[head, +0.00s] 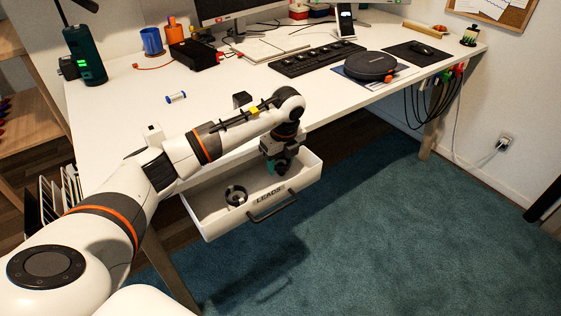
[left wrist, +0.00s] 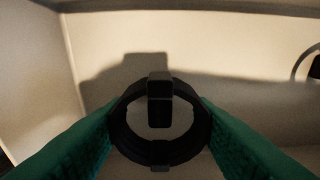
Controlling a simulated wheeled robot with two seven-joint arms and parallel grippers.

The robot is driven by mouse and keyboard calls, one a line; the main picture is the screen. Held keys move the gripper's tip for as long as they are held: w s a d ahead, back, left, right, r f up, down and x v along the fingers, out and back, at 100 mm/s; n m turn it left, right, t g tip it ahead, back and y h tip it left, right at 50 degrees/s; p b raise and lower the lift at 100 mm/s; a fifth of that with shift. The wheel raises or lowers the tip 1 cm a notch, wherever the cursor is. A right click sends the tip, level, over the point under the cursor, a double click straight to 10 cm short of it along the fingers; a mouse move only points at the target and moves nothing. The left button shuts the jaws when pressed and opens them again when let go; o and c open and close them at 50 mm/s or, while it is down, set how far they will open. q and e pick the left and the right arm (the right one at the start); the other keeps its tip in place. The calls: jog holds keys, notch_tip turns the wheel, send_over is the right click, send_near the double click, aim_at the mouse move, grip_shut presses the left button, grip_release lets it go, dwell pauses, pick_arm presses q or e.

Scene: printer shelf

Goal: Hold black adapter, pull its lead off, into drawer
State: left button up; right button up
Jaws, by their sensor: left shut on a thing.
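The white drawer (head: 215,222), labelled LEADS, is pulled out under the desk front. My left gripper (head: 276,168) is inside or just over its right part, pointing down. In the left wrist view its green fingers are shut on a black coiled lead (left wrist: 160,155), a ring with a dark plug-like block across it. A shadow falls on the pale drawer floor beyond it. Another dark coil (head: 236,195) lies in the drawer, and its edge shows in the left wrist view (left wrist: 315,65). A small black block (head: 242,99), perhaps the black adapter, sits on the desk behind my arm. My right gripper is not in view.
The white desk (head: 130,110) holds a keyboard (head: 315,58), a round black device (head: 370,66), a black box (head: 194,54), and a blue cup (head: 151,41). A small blue-ended cylinder (head: 176,97) lies left of my forearm. Several cables (head: 432,100) hang at the right edge.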

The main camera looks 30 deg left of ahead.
aim_at(284, 163)
pick_arm(q)
jog(key=shift+f, duration=0.2)
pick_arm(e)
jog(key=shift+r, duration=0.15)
pick_arm(q)
jog(key=o, duration=1.1)
jog(key=shift+r, duration=0.1)
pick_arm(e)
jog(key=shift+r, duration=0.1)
pick_arm(q)
jog(key=shift+r, duration=0.15)
jog(key=r, duration=0.4)
jog(key=d+r+p, duration=0.1)
jog(key=r, duration=0.7)
jog(key=shift+s+d+p, duration=0.15)
jog(key=shift+s+p, duration=0.15)
jog(key=shift+p, duration=0.1)
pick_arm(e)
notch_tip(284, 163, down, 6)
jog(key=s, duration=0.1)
pick_arm(q)
jog(key=shift+f, duration=0.15)
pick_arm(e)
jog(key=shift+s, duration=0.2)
